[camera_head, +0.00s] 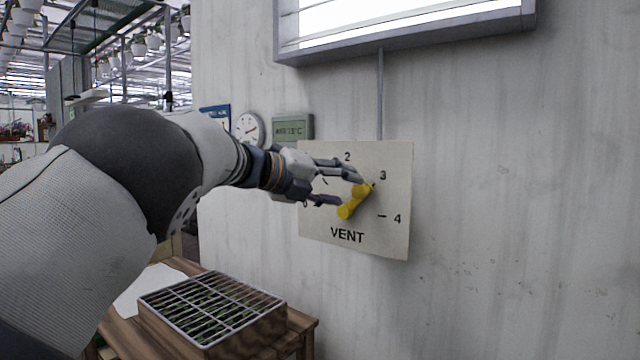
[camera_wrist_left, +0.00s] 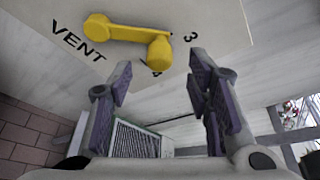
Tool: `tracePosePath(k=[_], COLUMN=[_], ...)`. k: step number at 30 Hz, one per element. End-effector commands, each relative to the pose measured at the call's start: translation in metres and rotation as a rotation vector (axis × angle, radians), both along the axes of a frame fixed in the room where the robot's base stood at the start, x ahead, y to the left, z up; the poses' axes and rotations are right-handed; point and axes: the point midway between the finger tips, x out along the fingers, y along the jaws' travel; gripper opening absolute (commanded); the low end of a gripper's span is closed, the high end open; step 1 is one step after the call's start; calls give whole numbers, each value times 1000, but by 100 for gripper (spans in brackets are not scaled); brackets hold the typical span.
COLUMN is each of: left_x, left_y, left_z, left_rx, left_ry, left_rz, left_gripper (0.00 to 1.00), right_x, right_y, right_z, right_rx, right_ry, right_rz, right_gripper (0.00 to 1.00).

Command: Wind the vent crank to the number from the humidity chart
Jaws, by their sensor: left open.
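The cream vent plate (camera_head: 322,226) is fixed to the wall, with 2, 3 and 4 readable; its upper left is partly hidden by my gripper. The yellow crank (camera_head: 347,211) slants up to the right, its upper knob towards the 3. In the left wrist view the crank (camera_wrist_left: 125,34) lies just beyond the fingertips, its nearer knob roughly in line with the gap. My left gripper (camera_head: 351,188) is open around or right beside that knob; contact cannot be told. A blue-edged sheet (camera_head: 221,112), perhaps the humidity chart, is mostly hidden behind my arm. My right gripper is not in view.
A round dial (camera_head: 250,129) and a display (camera_head: 293,127) hang left of the plate. A rod (camera_head: 380,95) runs from the window frame (camera_head: 420,37) to the plate. The wall at right is clear.

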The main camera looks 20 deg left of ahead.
Motion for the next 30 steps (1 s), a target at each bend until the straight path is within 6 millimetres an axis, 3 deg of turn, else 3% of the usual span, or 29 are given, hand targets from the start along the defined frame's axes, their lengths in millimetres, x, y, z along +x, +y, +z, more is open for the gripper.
tracePosePath(k=[4,9,23,26,29,30], left_x=[-30,-47,-50,-46,-43,-46], left_y=[19,32,34,37,47,52], left_z=[10,14,14,-9,-81,-120], left_rx=[-2,0,-1,-72,-286,-393], left_ry=[1,1,2,55,212,296], left_rz=[0,-2,-1,31,150,221], left_gripper=[46,46,46,46,46,46], right_x=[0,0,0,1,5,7], right_y=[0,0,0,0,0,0], right_z=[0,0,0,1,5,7], right_rx=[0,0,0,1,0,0], right_ry=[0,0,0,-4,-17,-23], right_rz=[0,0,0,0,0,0], right_gripper=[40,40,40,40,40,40])
